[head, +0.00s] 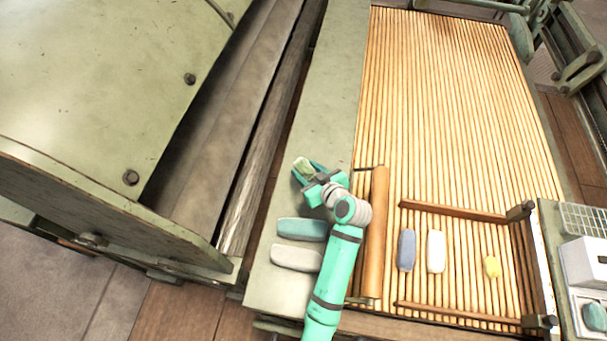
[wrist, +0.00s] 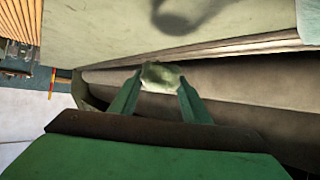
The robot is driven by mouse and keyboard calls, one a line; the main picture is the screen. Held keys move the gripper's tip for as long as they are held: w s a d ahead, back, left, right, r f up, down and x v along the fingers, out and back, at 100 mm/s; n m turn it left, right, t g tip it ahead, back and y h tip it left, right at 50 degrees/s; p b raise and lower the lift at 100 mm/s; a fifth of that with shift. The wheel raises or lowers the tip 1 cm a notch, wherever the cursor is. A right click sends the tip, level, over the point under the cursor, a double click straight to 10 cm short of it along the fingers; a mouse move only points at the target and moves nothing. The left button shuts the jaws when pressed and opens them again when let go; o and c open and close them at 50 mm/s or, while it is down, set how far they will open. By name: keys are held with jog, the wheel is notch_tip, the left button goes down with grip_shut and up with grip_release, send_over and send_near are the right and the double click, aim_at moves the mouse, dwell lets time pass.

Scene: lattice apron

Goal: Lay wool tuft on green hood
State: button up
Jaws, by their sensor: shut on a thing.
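The wool tuft (head: 304,167) is a small pale green lump. My gripper (head: 306,172) is shut on it and holds it above the flat green ledge between the hood side and the slats. In the wrist view the tuft (wrist: 161,76) sits between the two green fingertips of my gripper (wrist: 158,84). The green hood (head: 90,80) is the large, bolted, pale green panel at the upper left of the head view. The tuft is to the right of it and apart from it. No tuft shows on the visible part of the hood.
A dark gap and long grey roller (head: 255,150) lie between hood and green ledge (head: 335,100). Teal (head: 302,229) and pale (head: 297,257) bars lie beside my arm. The slatted apron (head: 450,110) carries a wooden frame (head: 453,210) around blue, white and yellow pieces.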

aim_at(303, 169)
jog(key=w+f, duration=0.1)
jog(key=f, duration=0.1)
jog(key=w+a+f, duration=0.1)
jog(key=w, duration=0.1)
jog(key=shift+f, duration=0.4)
jog(key=shift+w+f, duration=0.15)
jog(key=shift+f, duration=1.5)
jog(key=o, duration=1)
jog(key=shift+f, duration=0.1)
jog(key=v, duration=1.2)
